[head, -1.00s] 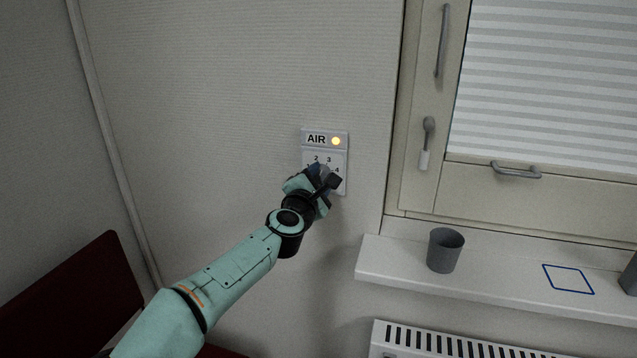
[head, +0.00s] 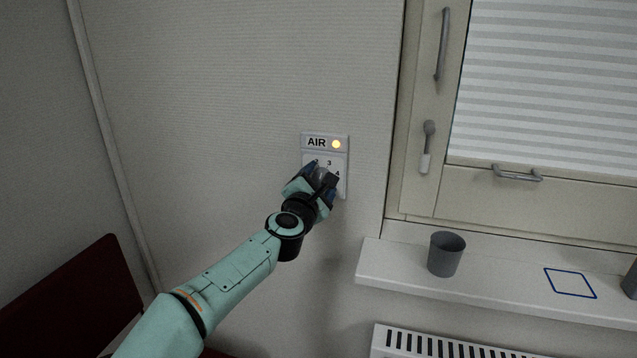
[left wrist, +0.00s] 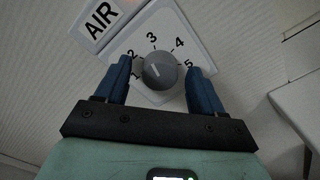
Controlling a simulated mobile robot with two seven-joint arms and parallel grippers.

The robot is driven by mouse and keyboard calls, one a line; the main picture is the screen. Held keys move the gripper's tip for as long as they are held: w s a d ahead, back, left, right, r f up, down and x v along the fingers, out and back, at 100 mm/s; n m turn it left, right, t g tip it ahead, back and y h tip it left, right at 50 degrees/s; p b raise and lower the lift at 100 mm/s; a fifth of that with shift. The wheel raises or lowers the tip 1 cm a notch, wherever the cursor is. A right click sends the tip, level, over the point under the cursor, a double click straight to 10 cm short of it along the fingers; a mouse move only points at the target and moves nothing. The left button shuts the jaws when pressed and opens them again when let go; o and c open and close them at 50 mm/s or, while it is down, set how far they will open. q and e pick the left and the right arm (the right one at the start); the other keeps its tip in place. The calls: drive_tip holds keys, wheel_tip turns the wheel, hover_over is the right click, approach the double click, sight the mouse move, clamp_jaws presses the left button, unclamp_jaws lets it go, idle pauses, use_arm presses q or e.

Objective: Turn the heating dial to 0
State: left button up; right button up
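A white wall panel (head: 317,142) is labelled AIR and has a lit yellow lamp. In the left wrist view the panel (left wrist: 193,28) carries a round grey dial (left wrist: 160,70) with numbers 1 to 5 around it. The dial has a short pale mark; I cannot tell surely which number it points to. No label reading heating is in view. My left gripper (head: 318,180) is at the panel and hides the dial in the head view. Its two blue fingers (left wrist: 160,66) are open on either side of the dial, with gaps. My right gripper is not in view.
Right of the panel is a window frame with handles (head: 428,140). Below it a white sill (head: 400,268) holds a grey cup (head: 446,253) and a blue outlined square (head: 570,283). A white radiator (head: 430,342) is under the sill. A dark red seat back (head: 75,300) stands lower left.

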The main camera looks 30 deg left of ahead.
use_arm(q)
drive_tip(key=shift+s, duration=0.1)
drive_tip(key=shift+s, duration=0.25)
drive_tip(key=b+v, duration=0.3)
drive_tip(key=v, duration=0.9)
drive_tip(key=shift+s, duration=0.4)
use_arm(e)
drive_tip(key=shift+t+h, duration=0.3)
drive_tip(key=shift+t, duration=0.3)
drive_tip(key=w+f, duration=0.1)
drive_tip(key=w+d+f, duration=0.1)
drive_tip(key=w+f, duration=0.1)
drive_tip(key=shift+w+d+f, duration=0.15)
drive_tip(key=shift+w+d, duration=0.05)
use_arm(q)
drive_tip(key=shift+d, duration=0.1)
